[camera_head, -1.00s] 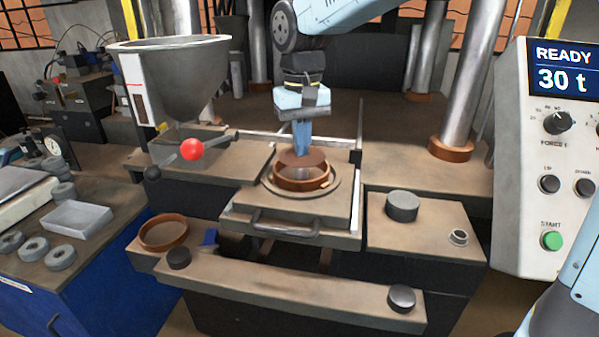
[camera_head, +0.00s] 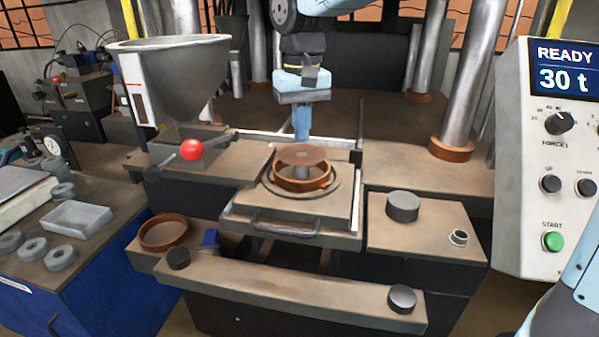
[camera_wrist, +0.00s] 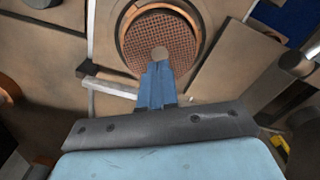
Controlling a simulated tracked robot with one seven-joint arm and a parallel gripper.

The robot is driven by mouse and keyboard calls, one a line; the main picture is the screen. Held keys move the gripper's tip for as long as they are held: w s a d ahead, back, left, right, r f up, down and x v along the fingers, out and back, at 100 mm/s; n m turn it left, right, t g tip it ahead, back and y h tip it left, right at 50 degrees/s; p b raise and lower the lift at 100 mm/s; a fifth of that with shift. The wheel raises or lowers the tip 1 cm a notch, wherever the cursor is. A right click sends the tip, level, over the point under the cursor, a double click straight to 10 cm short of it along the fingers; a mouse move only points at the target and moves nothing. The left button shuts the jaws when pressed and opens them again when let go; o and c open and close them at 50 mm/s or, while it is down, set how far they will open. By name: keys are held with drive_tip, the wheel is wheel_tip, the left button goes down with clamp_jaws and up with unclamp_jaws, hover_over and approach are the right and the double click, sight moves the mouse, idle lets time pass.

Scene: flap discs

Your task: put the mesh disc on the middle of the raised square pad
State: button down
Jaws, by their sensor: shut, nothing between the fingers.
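The mesh disc (camera_head: 301,155) is a round brown disc. In the head view it lies nearly level above a copper-brown ring (camera_head: 302,184), seemingly carried by a grey centre post. In the wrist view the mesh disc (camera_wrist: 150,38) shows its grid and a grey round spot at its centre. My gripper (camera_head: 301,139) is shut and empty, its tips just above or behind the disc; contact is not clear. The ring sits on a square plate (camera_head: 252,216) with a front handle. I cannot tell which surface is the raised square pad.
A hopper (camera_head: 180,80) and a red-knobbed lever (camera_head: 192,150) stand at left. A second brown ring (camera_head: 163,233) lies at front left. A dark round block (camera_head: 403,206) stands on the right-hand table. A steel column (camera_head: 460,85) rises at back right.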

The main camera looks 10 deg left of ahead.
drive_tip(key=shift+r, duration=2)
drive_tip(key=shift+d, duration=0.1)
drive_tip(key=s+d+f+m+t, duration=0.1)
drive_tip(key=s+d, duration=0.3)
drive_tip(key=d, duration=0.6)
drive_tip(key=s+d+f+m+t, duration=0.2)
drive_tip(key=s+d+f, duration=0.1)
drive_tip(key=d, duration=0.7)
drive_tip(key=s+d+f+m+t, duration=0.1)
drive_tip(key=s+d+m+t, duration=0.1)
drive_tip(key=s+d, duration=0.4)
drive_tip(key=d, duration=0.4)
drive_tip(key=shift+d+f+t, duration=0.3)
drive_tip(key=shift+d+f, duration=0.05)
drive_tip(key=shift+f, duration=0.05)
